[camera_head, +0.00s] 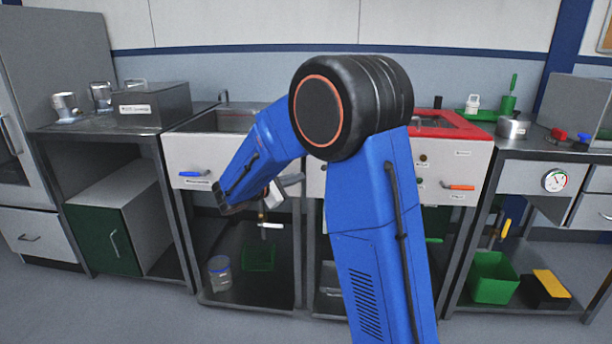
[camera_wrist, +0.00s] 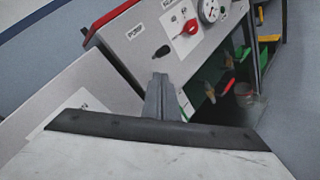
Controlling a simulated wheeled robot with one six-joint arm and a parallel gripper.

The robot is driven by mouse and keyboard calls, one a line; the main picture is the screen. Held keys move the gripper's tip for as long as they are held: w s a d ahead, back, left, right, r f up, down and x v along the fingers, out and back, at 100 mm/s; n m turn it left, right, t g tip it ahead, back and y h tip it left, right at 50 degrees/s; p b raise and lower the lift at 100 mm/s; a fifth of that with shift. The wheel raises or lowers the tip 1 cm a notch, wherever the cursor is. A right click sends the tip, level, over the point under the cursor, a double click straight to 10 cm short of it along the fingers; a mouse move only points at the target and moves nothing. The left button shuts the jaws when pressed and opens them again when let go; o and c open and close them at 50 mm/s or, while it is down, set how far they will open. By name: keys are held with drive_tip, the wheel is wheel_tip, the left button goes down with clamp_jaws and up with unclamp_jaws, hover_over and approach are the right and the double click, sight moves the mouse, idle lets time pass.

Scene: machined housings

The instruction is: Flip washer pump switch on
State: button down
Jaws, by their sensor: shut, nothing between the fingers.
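The red-rimmed washer (camera_head: 478,130) stands right of centre in the head view, its front panel partly hidden behind my arm. In the wrist view a black switch lever (camera_wrist: 162,51) sticks out of the pale panel, near a small label (camera_wrist: 135,32) too small to read surely. A red-handled control (camera_wrist: 186,29) and a round gauge (camera_wrist: 210,10) sit farther along. My gripper (camera_wrist: 162,80) is shut and empty, its tips just below the black lever in the picture; contact cannot be told. In the head view my gripper (camera_head: 291,180) shows left of the panel.
A sink unit with a blue handle (camera_head: 194,173) stands at left. An orange handle (camera_head: 460,187) projects from the washer's front. Green bins (camera_head: 492,277) and a jar (camera_head: 219,272) sit on low shelves. The floor in front is clear.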

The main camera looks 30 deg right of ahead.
drive_tip(key=f+v, duration=0.1)
drive_tip(key=v, duration=0.6)
drive_tip(key=shift+a+r, duration=0.15)
